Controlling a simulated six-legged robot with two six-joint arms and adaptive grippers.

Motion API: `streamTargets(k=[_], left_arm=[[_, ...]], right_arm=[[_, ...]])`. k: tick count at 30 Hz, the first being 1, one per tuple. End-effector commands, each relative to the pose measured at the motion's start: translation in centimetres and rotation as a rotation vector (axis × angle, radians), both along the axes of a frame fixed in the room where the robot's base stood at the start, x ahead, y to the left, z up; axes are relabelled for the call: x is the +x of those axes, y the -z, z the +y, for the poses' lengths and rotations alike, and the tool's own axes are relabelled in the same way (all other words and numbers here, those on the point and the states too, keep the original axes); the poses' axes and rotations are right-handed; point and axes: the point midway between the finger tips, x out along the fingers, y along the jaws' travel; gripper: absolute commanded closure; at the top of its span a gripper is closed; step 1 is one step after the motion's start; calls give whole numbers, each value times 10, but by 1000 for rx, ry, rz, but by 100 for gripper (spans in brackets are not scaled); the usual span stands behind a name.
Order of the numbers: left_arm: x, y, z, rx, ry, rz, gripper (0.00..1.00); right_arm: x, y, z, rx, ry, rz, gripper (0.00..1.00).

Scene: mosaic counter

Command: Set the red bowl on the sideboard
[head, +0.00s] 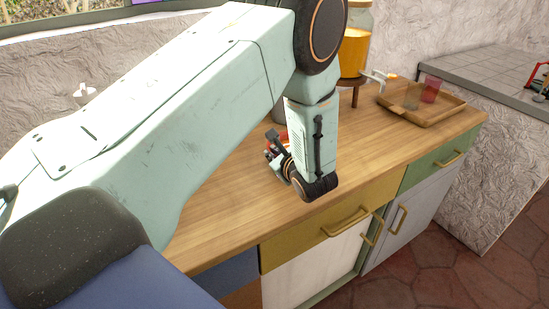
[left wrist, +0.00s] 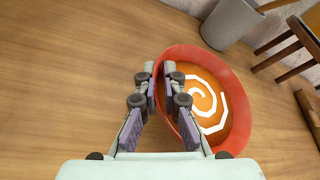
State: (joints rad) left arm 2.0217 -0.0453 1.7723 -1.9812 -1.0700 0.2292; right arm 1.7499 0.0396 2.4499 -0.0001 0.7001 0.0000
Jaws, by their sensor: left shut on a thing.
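The red bowl (left wrist: 238,92) shows in the left wrist view, with an orange inside and a white spiral. My left gripper (left wrist: 158,72) is shut on its near-left rim, one finger on each side of the wall. In the head view the left gripper (head: 274,150) is over the wooden top of the sideboard (head: 235,190), and only a sliver of the bowl (head: 283,136) shows; my arm hides the rest. The bowl looks tilted; I cannot tell whether it touches the top. My right gripper is not in view.
A grey container (left wrist: 229,22) stands close behind the bowl. A drinks jar (head: 352,55) on a wooden stand and a wooden tray (head: 430,112) with cups (head: 431,90) are farther right. The front of the top is clear. A tiled counter (head: 470,68) lies beyond.

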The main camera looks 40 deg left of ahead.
Motion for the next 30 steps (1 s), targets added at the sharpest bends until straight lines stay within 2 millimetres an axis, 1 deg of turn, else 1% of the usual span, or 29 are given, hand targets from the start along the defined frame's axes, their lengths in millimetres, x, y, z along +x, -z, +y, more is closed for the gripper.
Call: streamTargets(k=[1,3,10,13,14,21,22,30], left_arm=[[1,8,0,2,0,-2,100],[2,13,0,2,1,-3,100],[3,13,-1,1,1,-5,100],[3,16,-1,1,1,-5,100],[2,17,-1,0,1,-1,92],[2,16,-1,0,1,-1,72],[2,16,-1,0,1,-1,70],[2,16,-1,0,1,-1,70]], right_arm=[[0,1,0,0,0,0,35],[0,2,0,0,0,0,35],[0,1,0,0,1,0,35],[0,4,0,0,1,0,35],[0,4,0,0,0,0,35],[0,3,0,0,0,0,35],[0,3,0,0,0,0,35],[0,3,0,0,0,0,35]])
